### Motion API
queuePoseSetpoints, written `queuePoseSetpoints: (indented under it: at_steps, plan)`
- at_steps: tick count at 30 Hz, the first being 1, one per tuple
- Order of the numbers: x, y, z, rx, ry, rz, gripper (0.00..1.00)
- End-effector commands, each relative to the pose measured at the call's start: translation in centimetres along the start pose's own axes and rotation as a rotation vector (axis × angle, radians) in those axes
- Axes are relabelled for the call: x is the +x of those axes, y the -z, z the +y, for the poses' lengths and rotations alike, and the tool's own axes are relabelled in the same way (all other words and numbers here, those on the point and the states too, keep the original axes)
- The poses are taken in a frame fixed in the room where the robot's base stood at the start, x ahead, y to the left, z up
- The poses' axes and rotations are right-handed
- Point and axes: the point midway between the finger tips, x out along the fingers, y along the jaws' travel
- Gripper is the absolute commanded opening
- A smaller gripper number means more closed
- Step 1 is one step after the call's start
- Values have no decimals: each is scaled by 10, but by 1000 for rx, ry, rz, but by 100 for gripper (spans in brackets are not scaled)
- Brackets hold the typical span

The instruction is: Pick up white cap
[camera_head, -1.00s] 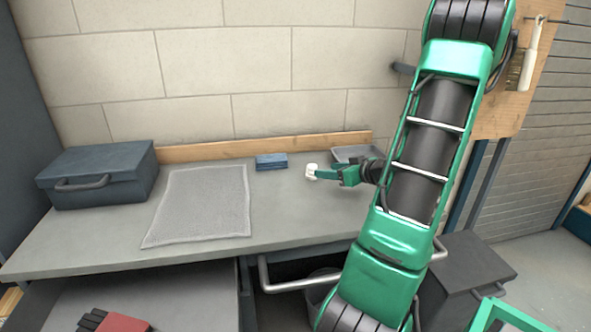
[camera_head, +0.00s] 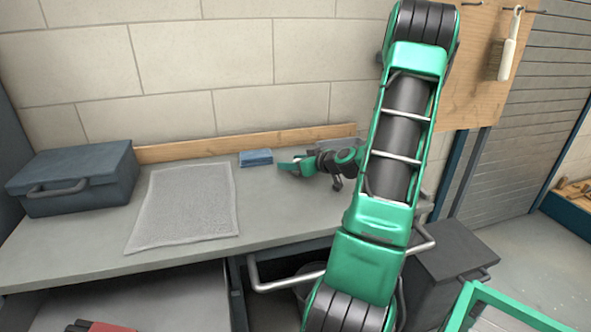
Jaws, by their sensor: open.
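A small white patch, which looks like the top of the white cap (camera_head: 299,157), shows at my gripper on the grey workbench (camera_head: 270,212). The rest of the cap is hidden by the green fingers. My gripper (camera_head: 288,166) is low over the bench, pointing left, with its fingers open around or just in front of the cap. I cannot tell whether they touch it.
A blue block (camera_head: 256,157) lies just left of my gripper by the wooden back strip. A grey mat (camera_head: 183,205) and a dark toolbox (camera_head: 75,179) are farther left. A grey tray (camera_head: 336,143) is behind my wrist.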

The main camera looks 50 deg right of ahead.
Motion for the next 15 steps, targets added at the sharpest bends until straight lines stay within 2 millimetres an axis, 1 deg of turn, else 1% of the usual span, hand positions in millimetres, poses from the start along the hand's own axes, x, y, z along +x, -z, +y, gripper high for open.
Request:
queuePoseSetpoints:
  at_steps: [1, 4, 11, 14, 15]
  plan:
    - [6, 0, 0, -1, 0, 1, 50]
    - [12, 0, 0, -1, 0, 1, 50]
    - [13, 0, 0, 0, -1, 1, 50]
    - [13, 0, 0, 0, -1, 1, 28]
    - [12, 0, 0, 0, -2, 1, 19]
